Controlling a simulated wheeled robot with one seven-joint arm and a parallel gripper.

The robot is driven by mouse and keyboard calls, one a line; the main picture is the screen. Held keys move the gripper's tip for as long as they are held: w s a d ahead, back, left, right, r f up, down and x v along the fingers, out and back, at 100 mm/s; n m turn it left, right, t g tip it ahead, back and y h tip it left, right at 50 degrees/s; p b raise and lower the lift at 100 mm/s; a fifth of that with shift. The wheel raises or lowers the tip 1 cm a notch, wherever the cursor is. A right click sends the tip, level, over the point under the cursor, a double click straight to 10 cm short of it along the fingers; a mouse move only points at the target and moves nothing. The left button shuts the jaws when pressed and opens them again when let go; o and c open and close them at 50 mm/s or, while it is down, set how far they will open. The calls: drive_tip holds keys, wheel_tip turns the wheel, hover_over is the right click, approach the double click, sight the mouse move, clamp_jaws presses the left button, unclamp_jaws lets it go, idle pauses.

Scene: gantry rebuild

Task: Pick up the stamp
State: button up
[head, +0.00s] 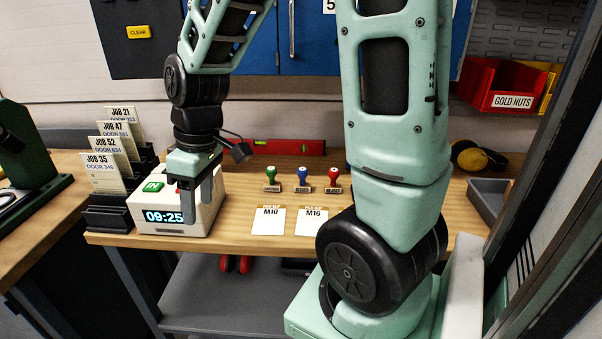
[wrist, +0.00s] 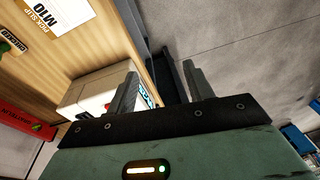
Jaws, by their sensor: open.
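Three stamps stand in a row on the wooden bench (head: 240,232): a green-handled stamp (head: 272,177), a blue-handled stamp (head: 303,178) and a red-handled stamp (head: 333,180). Their label words are too small to read surely in the head view. My gripper (head: 202,205) points down at the white time clock (head: 205,216), left of the stamps and apart from them. In the wrist view my gripper (wrist: 160,85) is open with nothing between its fingers, and the clock (wrist: 85,92) lies beside the left finger. A stamp's label reading "CHECKED" (wrist: 15,45) shows at the left edge.
Pick slips M10 (head: 268,221) and M16 (head: 311,222) lie in front of the stamps. A red level (head: 290,147) lies behind them. A rack of job cards (head: 107,165) stands left of the clock. A grey tray (head: 487,203) and yellow earmuffs (head: 470,157) are at right.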

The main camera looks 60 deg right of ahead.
drive_tip(key=d+r+m+t+p, duration=0.1)
drive_tip(key=d+r+m+p, duration=0.2)
drive_tip(key=d, duration=1.5)
drive_tip(key=t+h+p, duration=0.1)
drive_tip(key=h+p, duration=0.1)
approach(303, 169)
drive_tip(key=p+x, duration=0.1)
drive_tip(key=x, duration=0.4)
drive_tip(key=shift+w+f+p, duration=0.2)
drive_tip(key=shift+f+p, duration=0.15)
drive_tip(key=shift+p, duration=0.05)
drive_tip(key=shift+p+x, duration=1)
drive_tip(key=shift+x, duration=2.2)
drive_tip(key=c, duration=1.1)
